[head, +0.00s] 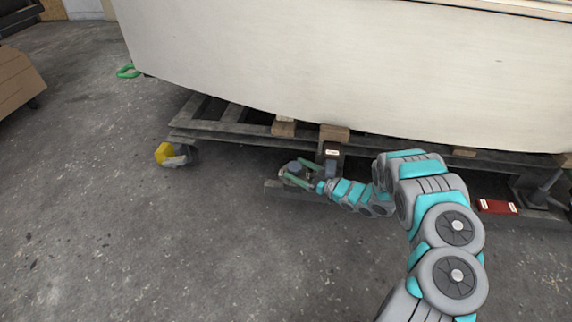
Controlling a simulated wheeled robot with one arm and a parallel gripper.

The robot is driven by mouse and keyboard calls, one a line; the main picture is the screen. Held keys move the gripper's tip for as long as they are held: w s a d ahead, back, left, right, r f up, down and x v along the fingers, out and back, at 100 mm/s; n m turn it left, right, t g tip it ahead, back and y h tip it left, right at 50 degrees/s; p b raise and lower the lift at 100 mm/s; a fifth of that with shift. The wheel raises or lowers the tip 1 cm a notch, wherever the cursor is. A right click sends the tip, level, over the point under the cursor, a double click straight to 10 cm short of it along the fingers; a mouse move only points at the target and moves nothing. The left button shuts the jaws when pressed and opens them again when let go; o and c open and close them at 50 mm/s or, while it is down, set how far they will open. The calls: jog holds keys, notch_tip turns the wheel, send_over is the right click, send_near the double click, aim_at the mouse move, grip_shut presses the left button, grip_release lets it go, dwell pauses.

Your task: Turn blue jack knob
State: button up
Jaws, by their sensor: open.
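A small grey-blue knob (295,167), which looks like the blue jack knob, sits low by the floor under the edge of the pale plywood hull (330,65). My gripper (291,170) is open at the knob, with its two green fingers spread on either side of it. I cannot tell whether the fingers touch the knob. A dark jack post (331,155) with a white label stands just right of the knob, under a wooden block (334,132). My gripper and arm hide part of the jack's lower area.
A dark timber frame (230,132) runs under the hull, with a yellow-wheeled caster (163,154) at its left. A red box (497,207) lies at the right near another jack (545,190). A green object (127,72) lies at the back left. The concrete floor at front left is clear.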

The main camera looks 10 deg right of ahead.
jog(key=shift+x, duration=2.35)
jog(key=c, duration=1.4)
